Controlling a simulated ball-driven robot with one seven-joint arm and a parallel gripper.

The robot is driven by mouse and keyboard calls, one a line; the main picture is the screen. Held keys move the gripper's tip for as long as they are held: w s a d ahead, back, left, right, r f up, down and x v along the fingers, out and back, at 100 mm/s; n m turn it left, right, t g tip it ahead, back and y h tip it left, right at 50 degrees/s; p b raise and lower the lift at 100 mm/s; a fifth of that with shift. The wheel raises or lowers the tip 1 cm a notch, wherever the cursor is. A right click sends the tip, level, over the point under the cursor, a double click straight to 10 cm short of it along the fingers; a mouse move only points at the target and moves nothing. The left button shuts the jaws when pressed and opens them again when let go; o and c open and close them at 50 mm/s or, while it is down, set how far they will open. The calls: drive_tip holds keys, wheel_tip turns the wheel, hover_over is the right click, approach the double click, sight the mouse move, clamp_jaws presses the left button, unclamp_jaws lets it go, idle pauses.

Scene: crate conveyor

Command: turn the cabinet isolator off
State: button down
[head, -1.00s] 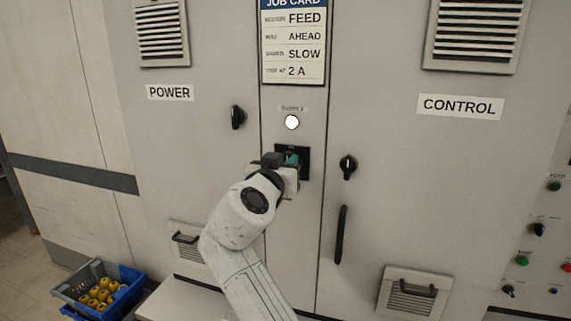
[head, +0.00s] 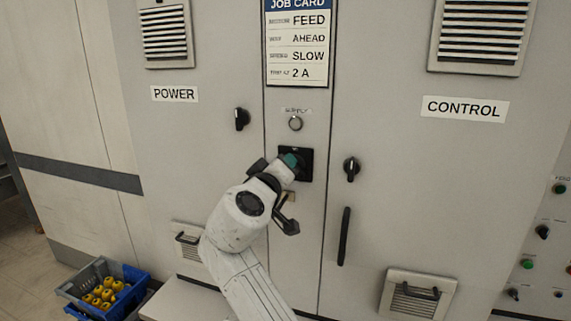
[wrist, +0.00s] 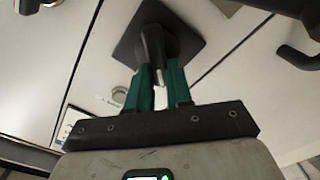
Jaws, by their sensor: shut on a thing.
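The cabinet isolator is a black square plate (head: 306,166) with a handle, on the narrow middle panel below the supply lamp (head: 295,124). My gripper (head: 291,161) is at the plate, and its body hides most of the handle in the head view. In the wrist view, the green fingers of my gripper (wrist: 160,75) are shut on the dark isolator handle (wrist: 154,45), one on each side of it. The isolator's plate (wrist: 183,24) sits behind the handle. My gripper is rolled over at a slant. The supply lamp is grey and unlit.
A black knob (head: 242,119) on the power door is left of the isolator, and another (head: 351,169) on the control door is right of it. A long black door handle (head: 343,236) stands below right. A blue crate (head: 128,296) with yellow parts sits on the floor.

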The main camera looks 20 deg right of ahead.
drive_tip(key=n+p, duration=0.1)
drive_tip(key=n, duration=0.3)
drive_tip(key=shift+w+a+f+n+p, duration=0.1)
drive_tip(key=shift+a+f+n+p, duration=0.1)
drive_tip(key=shift+n+p, duration=0.15)
drive_tip(key=shift+f+n+p, duration=0.2)
drive_tip(key=shift+n+p, duration=0.25)
drive_tip(key=shift+n, duration=0.45)
drive_tip(key=shift+f+n+p, duration=0.15)
drive_tip(key=shift+n+p, duration=0.3)
drive_tip(key=shift+n, duration=0.4)
drive_tip(key=c, duration=1)
unclamp_jaws()
drive_tip(key=b+v, duration=0.3)
drive_tip(key=v, duration=0.7)
drive_tip(key=shift+s+a, duration=0.25)
drive_tip(key=shift+s, duration=0.05)
